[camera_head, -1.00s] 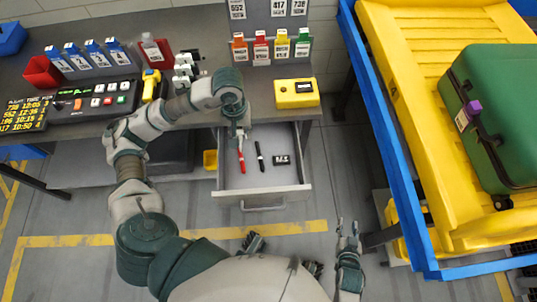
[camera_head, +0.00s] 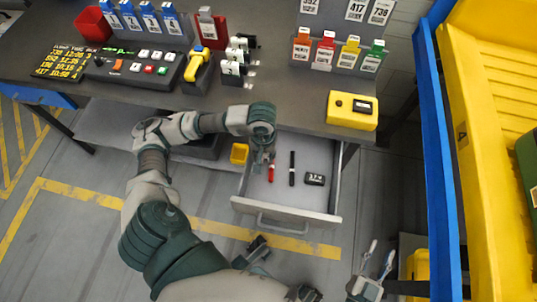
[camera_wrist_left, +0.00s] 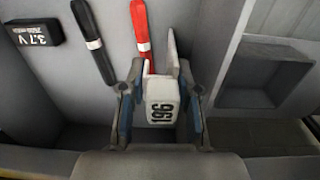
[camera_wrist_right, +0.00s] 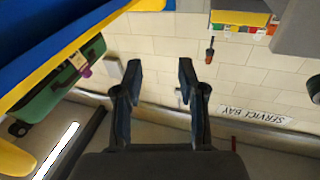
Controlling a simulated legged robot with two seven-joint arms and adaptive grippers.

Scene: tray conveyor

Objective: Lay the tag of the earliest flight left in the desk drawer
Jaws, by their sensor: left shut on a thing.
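My left gripper (camera_head: 264,160) is shut on a white tag (camera_wrist_left: 161,105) printed 196, at the left side of the open desk drawer (camera_head: 283,207). The left wrist view shows the tag between both fingers (camera_wrist_left: 161,72), over the drawer floor. A red pen (camera_wrist_left: 140,28) lies just beyond the tag, with a black pen (camera_wrist_left: 92,42) beside it. Whether the tag touches the floor or the red pen, I cannot tell. The flight board (camera_head: 62,63) lists several flights in yellow; its small text is hard to read. My right gripper (camera_wrist_right: 158,75) is open and empty, away from the desk.
A black 3.7 V battery (camera_head: 314,179) lies in the drawer's right part. White tags stand in a holder (camera_head: 236,68) on the desk, beside a yellow scanner (camera_head: 198,70). A yellow box (camera_head: 352,109) sits at the desk's front edge. A blue-edged conveyor (camera_head: 440,170) stands right.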

